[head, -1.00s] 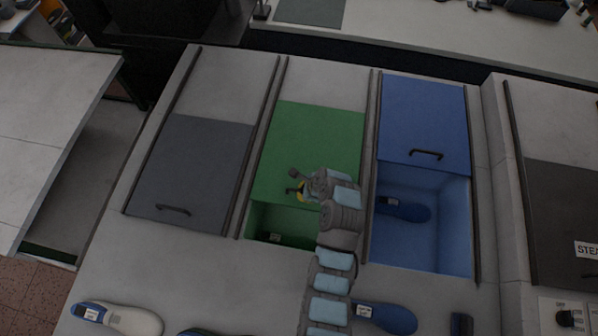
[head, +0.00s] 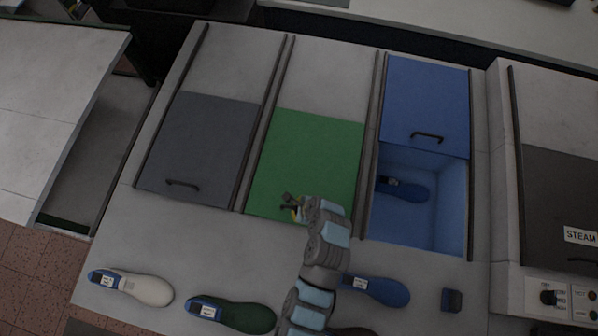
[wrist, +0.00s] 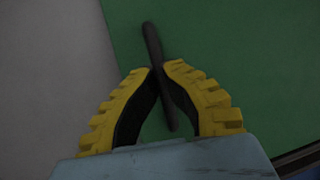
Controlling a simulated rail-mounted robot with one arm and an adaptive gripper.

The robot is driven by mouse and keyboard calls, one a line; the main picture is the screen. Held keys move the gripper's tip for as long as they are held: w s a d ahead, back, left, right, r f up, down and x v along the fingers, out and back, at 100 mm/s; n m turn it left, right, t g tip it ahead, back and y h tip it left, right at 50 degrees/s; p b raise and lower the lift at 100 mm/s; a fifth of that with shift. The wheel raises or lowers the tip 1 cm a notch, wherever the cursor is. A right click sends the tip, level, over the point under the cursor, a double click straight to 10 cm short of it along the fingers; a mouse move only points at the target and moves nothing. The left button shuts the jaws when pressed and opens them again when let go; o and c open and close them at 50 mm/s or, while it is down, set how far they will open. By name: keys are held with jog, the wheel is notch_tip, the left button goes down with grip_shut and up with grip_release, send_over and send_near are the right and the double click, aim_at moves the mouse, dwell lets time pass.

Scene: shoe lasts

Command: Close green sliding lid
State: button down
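The green sliding lid (head: 305,150) lies over the middle compartment in the head view. Its front edge is down near the compartment's front end and no open gap shows in front of it. My gripper (head: 297,213) is at the lid's front edge. In the wrist view the yellow fingers (wrist: 160,72) are closed around a dark bar handle (wrist: 153,45), with the green lid (wrist: 240,50) behind it. The handle is hidden by my gripper in the head view.
The grey lid (head: 200,145) on the left covers its compartment. The blue lid (head: 425,100) on the right is partly open, with a blue shoe last (head: 405,191) inside. White (head: 145,288), green (head: 240,315) and blue (head: 380,290) lasts lie on the front surface.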

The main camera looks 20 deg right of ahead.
jog(key=shift+s+a+f, duration=0.2)
jog(key=shift+s+f, duration=0.05)
jog(key=c, duration=1.1)
grip_release()
jog(key=shift+s+a, duration=0.1)
jog(key=shift+s, duration=0.05)
jog(key=shift+r, duration=0.1)
jog(key=shift+r, duration=0.1)
jog(key=shift+d+r, duration=0.2)
jog(key=shift+r, duration=0.05)
jog(key=v, duration=1.1)
jog(key=shift+r, duration=0.15)
